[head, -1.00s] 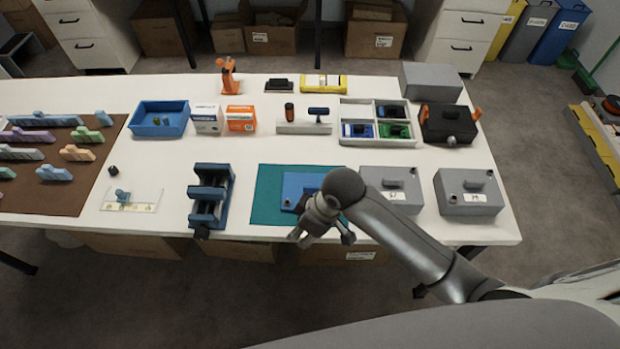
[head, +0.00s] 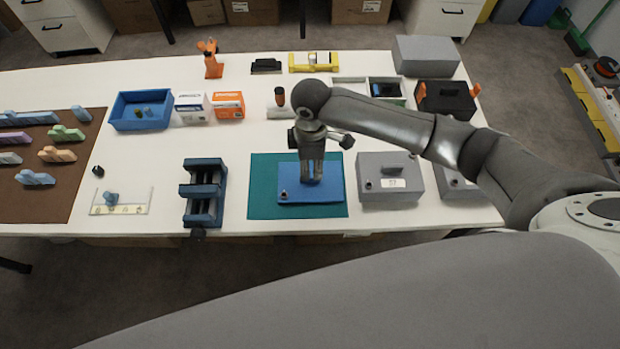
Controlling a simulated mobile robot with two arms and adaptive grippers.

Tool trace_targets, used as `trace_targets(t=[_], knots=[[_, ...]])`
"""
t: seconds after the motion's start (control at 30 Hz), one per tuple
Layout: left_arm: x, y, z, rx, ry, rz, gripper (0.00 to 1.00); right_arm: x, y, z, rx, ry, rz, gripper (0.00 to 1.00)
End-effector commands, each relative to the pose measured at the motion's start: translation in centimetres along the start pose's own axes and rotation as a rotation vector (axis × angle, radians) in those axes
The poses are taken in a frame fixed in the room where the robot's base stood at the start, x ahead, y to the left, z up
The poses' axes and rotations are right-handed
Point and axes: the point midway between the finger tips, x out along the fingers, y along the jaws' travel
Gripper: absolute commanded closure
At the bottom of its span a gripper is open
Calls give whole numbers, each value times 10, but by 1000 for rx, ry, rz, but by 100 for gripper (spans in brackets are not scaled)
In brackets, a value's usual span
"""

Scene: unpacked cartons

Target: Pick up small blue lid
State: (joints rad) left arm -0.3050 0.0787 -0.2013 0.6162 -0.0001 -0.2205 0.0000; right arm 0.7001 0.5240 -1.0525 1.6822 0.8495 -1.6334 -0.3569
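A flat blue lid (head: 331,183) with a small dark knob at its left lies on the teal mat (head: 262,185) near the table's front edge. My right gripper (head: 311,177) points down over the middle of the lid and hides its centre. The fingertips are at or just above the lid; whether they touch it or grip anything cannot be told. The finger opening is too small to make out. My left gripper is not in view.
A grey lidded box (head: 390,188) stands close right of the mat, another (head: 455,183) beyond it, partly behind my arm. A blue vise (head: 204,190) stands left. A blue bin (head: 140,111) and small cartons (head: 228,105) are behind.

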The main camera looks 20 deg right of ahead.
Motion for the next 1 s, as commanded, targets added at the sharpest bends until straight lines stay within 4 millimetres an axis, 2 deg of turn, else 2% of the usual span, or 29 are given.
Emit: trace_targets(t=[0.17, 0.43, 0.73, 1.0], knots=[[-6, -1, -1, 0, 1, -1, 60, 13, -1, -1, 1, 0, -2, 62], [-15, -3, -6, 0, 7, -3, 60, 50, -1, -1, 1, 0, -1, 62], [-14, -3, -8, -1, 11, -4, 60, 56, 0, -1, 0, 1, 2, 62], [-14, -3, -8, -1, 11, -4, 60, 56, 0, -1, 0, 1, 2, 97]])
